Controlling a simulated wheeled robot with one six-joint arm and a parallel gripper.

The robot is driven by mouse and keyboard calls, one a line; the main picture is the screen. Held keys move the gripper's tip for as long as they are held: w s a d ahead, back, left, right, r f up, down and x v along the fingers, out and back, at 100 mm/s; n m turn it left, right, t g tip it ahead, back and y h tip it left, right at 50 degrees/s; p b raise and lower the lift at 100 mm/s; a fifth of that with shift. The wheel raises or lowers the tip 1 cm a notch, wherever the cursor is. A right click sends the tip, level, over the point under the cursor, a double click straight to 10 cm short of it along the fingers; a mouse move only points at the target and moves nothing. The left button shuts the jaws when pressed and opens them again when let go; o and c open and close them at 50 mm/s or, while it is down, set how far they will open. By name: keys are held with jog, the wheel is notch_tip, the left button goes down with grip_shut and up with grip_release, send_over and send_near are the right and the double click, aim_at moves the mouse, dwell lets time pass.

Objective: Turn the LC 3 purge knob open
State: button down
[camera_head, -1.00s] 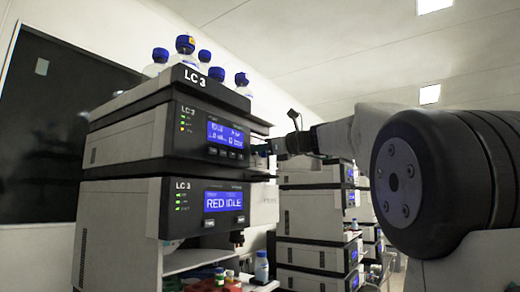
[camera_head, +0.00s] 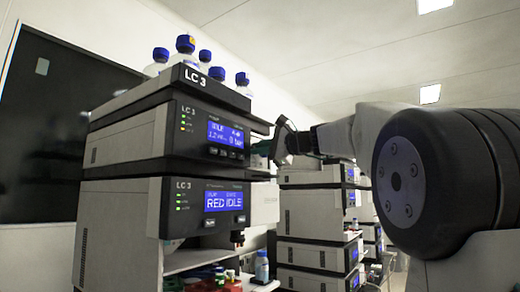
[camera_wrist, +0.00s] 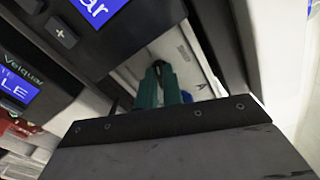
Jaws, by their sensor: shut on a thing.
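The LC 3 stack (camera_head: 128,135) stands left of centre in the head view, its upper module carrying a lit blue display (camera_head: 226,140). My gripper (camera_head: 263,150) reaches the right side of that module's front from the right; its fingers are small there. In the wrist view my teal gripper fingers (camera_wrist: 160,72) are shut on a small dark knob (camera_wrist: 158,66), in a pale recess beside the display module. The fingers hide most of the knob, so its exact angle cannot be told. A bit of blue shows beside the fingers.
Blue-capped bottles (camera_head: 186,52) stand on top of the stack. A lower LC 3 module (camera_head: 200,207) reads RED IDLE. Small bottles (camera_head: 262,268) sit on a shelf below. More stacked instruments (camera_head: 312,230) stand behind, under my arm.

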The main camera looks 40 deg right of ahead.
jog(key=shift+n, duration=1.7)
jog(key=shift+f, duration=0.1)
jog(key=c, duration=1.5)
grip_release()
jog(key=shift+c, duration=0.2)
jog(key=shift+s, duration=0.1)
jog(key=v, duration=0.7)
jog(key=shift+s, duration=0.3)
jog(key=shift+d, duration=0.1)
